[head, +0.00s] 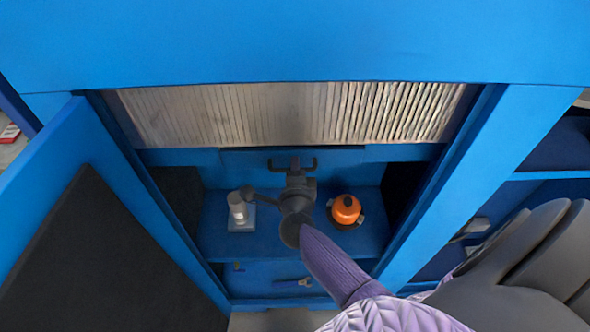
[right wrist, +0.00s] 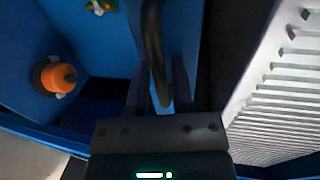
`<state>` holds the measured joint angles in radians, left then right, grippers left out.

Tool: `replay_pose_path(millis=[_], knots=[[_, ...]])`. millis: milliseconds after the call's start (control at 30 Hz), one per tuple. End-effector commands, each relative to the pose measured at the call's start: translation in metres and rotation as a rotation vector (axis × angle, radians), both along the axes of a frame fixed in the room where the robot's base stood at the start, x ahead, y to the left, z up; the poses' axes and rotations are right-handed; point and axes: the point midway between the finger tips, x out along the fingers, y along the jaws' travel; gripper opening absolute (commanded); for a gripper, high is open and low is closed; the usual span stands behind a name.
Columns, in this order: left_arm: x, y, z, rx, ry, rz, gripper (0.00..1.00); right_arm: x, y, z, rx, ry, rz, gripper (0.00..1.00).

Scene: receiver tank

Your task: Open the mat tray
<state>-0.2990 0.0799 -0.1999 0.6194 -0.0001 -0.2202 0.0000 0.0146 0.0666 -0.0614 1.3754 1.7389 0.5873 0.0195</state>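The mat tray shows as a blue front panel (head: 245,163) below a ribbed grey metal mat (head: 290,112) in the cabinet's upper opening. A black bar handle (head: 312,164) is on the front panel. My right gripper (head: 295,170) reaches up to this handle. In the right wrist view, the curved black handle (right wrist: 153,40) passes between the two fingers of my right gripper (right wrist: 162,75). It lies nearer the left finger, with a blue gap beside the right finger. The ribbed mat (right wrist: 270,100) is at the right there. My left gripper is not in view.
The blue cabinet door (head: 70,150) stands open at the left, with a black panel on it. On the shelf below are a grey cylinder (head: 238,208) and an orange-capped device (head: 346,208). A small tool (head: 293,283) is lower down. The cabinet post (head: 465,180) stands at the right.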

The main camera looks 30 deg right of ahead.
Motion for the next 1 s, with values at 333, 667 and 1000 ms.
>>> replay_pose_path(millis=[333, 667, 1000], knots=[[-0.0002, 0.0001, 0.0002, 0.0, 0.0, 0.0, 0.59, 0.0003, -0.0002, 0.0002, 0.0, 0.0, 0.0, 0.03], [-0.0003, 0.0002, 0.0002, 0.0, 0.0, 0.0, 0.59, 0.0003, 0.0001, 0.0001, 0.0, 0.0, 0.001, 0.0], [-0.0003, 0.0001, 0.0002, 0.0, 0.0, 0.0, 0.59, 0.0002, 0.0001, -0.0001, 0.0, 0.0, 0.001, 0.0]])
